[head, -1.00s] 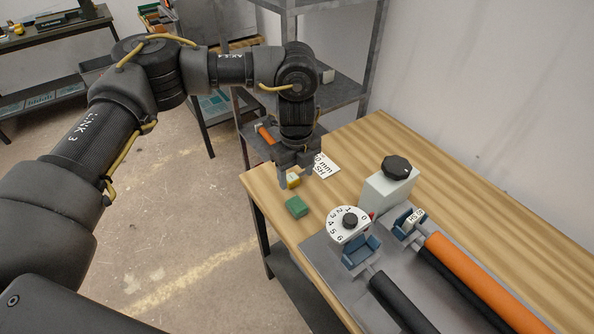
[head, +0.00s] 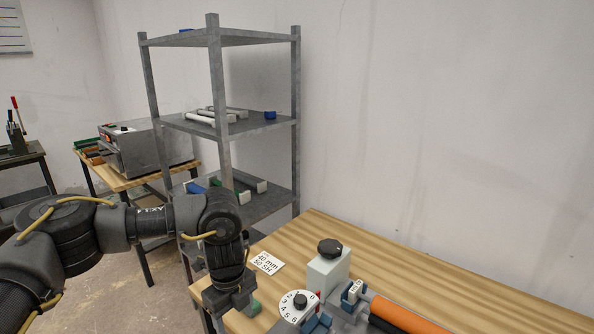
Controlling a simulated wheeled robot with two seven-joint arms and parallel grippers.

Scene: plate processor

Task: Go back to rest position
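My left arm comes in from the left, bent at the elbow with its forearm pointing down. My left gripper (head: 229,298) is over the near left corner of the wooden table (head: 400,262). Its fingertips are hidden, so I cannot tell whether it is open or shut or holds anything. A green block (head: 252,308) shows just right of the gripper, partly covered by it. The small yellow and white block seen earlier is hidden. My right gripper is not in view.
A card reading "40 mm 50 SH" (head: 267,263), a numbered dial (head: 299,306), a white box with a black knob (head: 328,268) and an orange roller (head: 405,318) are on the table. A grey metal shelf (head: 222,125) stands behind, with a grey machine (head: 143,147) farther left.

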